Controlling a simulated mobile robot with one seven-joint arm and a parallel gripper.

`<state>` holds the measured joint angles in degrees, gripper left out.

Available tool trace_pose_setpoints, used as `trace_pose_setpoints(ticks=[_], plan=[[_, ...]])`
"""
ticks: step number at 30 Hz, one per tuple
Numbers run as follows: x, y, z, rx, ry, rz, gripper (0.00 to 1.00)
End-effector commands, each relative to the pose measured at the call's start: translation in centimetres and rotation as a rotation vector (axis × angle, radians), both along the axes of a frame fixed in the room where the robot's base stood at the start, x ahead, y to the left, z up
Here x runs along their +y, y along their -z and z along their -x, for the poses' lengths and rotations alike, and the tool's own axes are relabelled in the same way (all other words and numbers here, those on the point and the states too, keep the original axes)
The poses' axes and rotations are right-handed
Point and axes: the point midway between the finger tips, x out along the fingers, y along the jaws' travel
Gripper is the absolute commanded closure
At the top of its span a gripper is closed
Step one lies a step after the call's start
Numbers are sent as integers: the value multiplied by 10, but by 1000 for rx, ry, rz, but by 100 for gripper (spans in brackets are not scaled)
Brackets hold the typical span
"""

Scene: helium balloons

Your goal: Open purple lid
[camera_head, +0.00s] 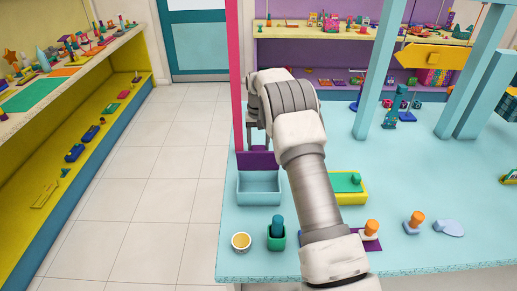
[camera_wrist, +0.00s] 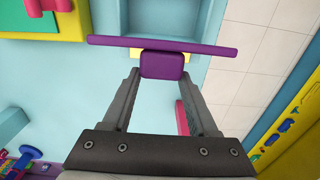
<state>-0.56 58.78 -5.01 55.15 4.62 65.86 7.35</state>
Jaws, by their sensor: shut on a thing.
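The purple lid (camera_head: 258,160) stands in the head view at the back of the light blue open box (camera_head: 259,190), whose hollow inside shows. In the wrist view the lid (camera_wrist: 215,48) is a thin purple plate seen nearly edge-on, with its knob (camera_wrist: 162,66) toward me. My gripper (camera_wrist: 161,78) is shut on that knob, one finger on each side. In the head view my gripper (camera_head: 258,138) is just behind the box, partly hidden by my arm. The box (camera_wrist: 180,18) shows beyond the lid in the wrist view. Whether the lid touches the box is unclear.
A yellow box with a green lid (camera_head: 345,182) stands right of the box. A yellow cup (camera_head: 241,242), a green holder with a teal peg (camera_head: 277,238) and orange-topped pegs (camera_head: 414,220) stand in front. A pink post (camera_head: 236,70) rises at the table's left edge.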

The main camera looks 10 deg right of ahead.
Motion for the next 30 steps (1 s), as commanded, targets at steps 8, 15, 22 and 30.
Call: trace_pose_setpoints(ticks=[8,15,22,30], plan=[[-4,13,-11,3,2,0,100],[-5,17,-15,9,2,-1,100],[-5,19,-16,14,2,-2,100],[-4,19,-16,16,1,-1,100]])
